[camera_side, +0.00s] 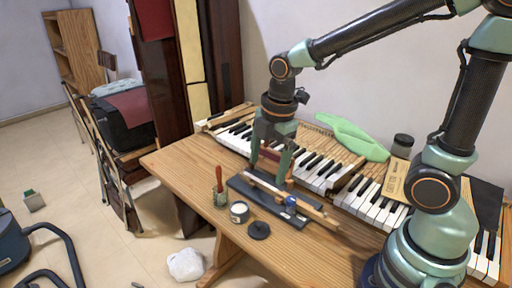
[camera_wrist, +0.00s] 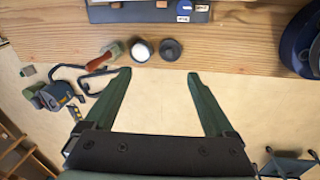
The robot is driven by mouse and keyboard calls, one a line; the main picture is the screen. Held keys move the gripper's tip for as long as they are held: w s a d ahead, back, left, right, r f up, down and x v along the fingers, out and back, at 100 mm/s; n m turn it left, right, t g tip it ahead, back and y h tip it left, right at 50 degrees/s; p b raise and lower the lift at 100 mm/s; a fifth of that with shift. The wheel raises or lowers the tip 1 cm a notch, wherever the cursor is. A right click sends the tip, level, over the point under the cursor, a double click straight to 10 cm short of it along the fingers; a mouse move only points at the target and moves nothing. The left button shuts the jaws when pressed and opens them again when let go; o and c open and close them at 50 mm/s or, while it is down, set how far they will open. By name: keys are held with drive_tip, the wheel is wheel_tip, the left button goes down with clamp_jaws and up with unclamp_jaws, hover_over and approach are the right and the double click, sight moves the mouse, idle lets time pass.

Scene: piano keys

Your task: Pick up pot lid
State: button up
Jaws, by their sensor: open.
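The pot lid looks to be the small dark round disc (camera_side: 259,230) lying flat on the wooden table near its front edge. It also shows in the wrist view (camera_wrist: 171,50), just above the gap between the fingertips. Beside it stands a small dark pot (camera_side: 239,213) with a pale top, also in the wrist view (camera_wrist: 142,51). My gripper (camera_side: 269,165) points down with its fingers apart, above the dark tray and behind the lid in the side view. The wrist view shows the open fingers (camera_wrist: 158,74) with nothing between them. Nothing touches the lid.
A jar with a red-handled brush (camera_side: 220,192) stands left of the pot. A dark tray (camera_side: 240,184) holds a long wooden piece and a small blue item. Piano keys (camera_side: 315,168) and a green object (camera_side: 352,137) lie behind. The table (camera_side: 185,160) is bare at left.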

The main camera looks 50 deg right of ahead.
wheel_tip(320, 180, down, 5)
drive_tip(key=w+a+n+g, duration=0.1)
drive_tip(key=a+n+g, duration=0.1)
drive_tip(key=n, duration=0.6)
hover_over(259, 222)
wheel_tip(259, 222, down, 7)
drive_tip(key=shift+w+f, duration=0.15)
drive_tip(key=f, duration=0.4)
drive_tip(key=shift+s, duration=0.25)
drive_tip(key=shift+f, duration=0.6)
drive_tip(key=c, duration=1.1)
drive_tip(key=shift+r, duration=0.15)
